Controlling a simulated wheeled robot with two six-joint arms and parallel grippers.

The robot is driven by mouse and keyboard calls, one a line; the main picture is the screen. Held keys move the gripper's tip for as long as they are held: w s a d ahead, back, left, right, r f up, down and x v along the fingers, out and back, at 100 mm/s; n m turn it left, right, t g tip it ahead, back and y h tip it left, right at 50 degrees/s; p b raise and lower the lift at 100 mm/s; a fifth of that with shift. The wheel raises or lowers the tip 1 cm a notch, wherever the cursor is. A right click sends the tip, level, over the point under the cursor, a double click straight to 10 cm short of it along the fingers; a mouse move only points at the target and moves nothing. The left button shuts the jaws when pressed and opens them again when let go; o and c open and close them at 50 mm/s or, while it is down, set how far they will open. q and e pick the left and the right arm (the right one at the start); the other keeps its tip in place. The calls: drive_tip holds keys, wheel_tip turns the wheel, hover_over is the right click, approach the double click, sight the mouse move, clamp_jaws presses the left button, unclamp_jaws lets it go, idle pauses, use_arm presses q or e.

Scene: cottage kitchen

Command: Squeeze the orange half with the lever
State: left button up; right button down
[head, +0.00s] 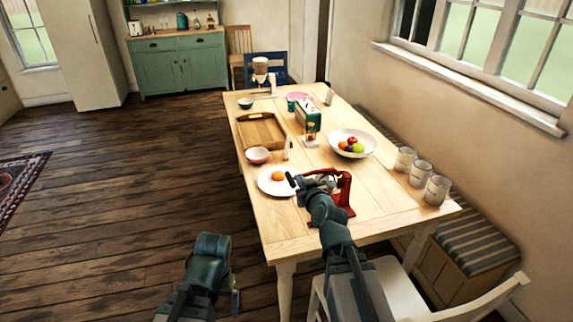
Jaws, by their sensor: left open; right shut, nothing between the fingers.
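A red lever press (346,190) stands near the front of the wooden table, partly hidden behind my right arm. My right gripper (318,184) is shut and empty at the press, close to the lever; contact cannot be told. My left gripper (236,298) is open and empty, low over the floor left of the table.
A white chair (402,290) stands at the front edge.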

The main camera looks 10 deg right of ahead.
drive_tip(key=shift+a+r, duration=0.1)
drive_tip(key=shift+r, duration=0.05)
drive_tip(key=b, duration=0.3)
hover_over(292, 181)
drive_tip(key=shift+s+a+f, duration=0.15)
drive_tip(key=shift+s+f, duration=0.05)
drive_tip(key=shift+f, duration=0.4)
drive_tip(key=shift+s+a+f, duration=0.1)
drive_tip(key=shift+s+f, duration=0.05)
drive_tip(key=shift+f, duration=0.45)
drive_tip(key=f+b, duration=0.1)
drive_tip(key=f, duration=0.1)
drive_tip(key=f+b, duration=0.1)
drive_tip(key=shift+w+d+f+b, duration=0.1)
drive_tip(key=shift+w+f+b, duration=0.05)
drive_tip(key=shift+w+b, duration=0.15)
drive_tip(key=shift+f+b, duration=0.35)
drive_tip(key=shift+b, duration=0.1)
